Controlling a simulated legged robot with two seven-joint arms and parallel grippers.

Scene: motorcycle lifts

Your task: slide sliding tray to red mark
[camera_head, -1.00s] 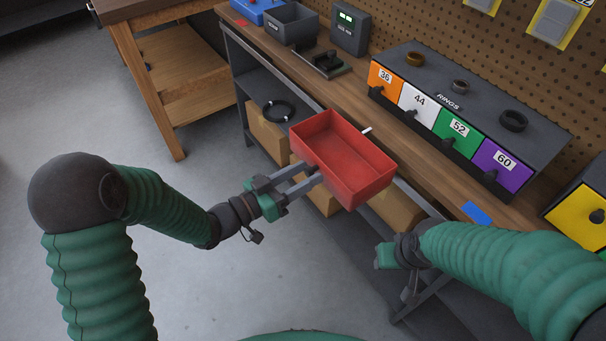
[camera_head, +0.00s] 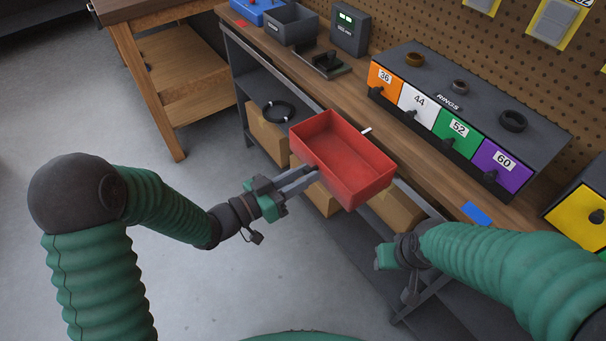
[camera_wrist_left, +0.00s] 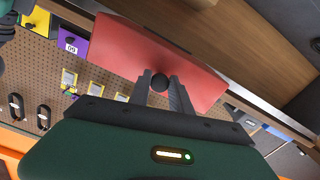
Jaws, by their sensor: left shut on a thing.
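The sliding tray (camera_head: 345,160) is an open, empty red box at the front edge of the workbench, near its middle. My left gripper (camera_head: 314,176) is at the tray's near side, shut on its dark round knob. The left wrist view shows the knob (camera_wrist_left: 160,82) between the two fingers, against the red tray wall (camera_wrist_left: 150,55). The red mark (camera_head: 241,22) is a small patch at the bench's far left end. My right gripper (camera_head: 386,256) is low in front of the bench, right of the tray; its fingers are too unclear to judge.
A blue mark (camera_head: 477,213) lies on the bench's right part. A rings cabinet (camera_head: 450,120) with numbered drawers stands behind the tray. A grey bin (camera_head: 291,24) and a dark stand (camera_head: 327,64) are towards the left. The front edge left of the tray looks clear.

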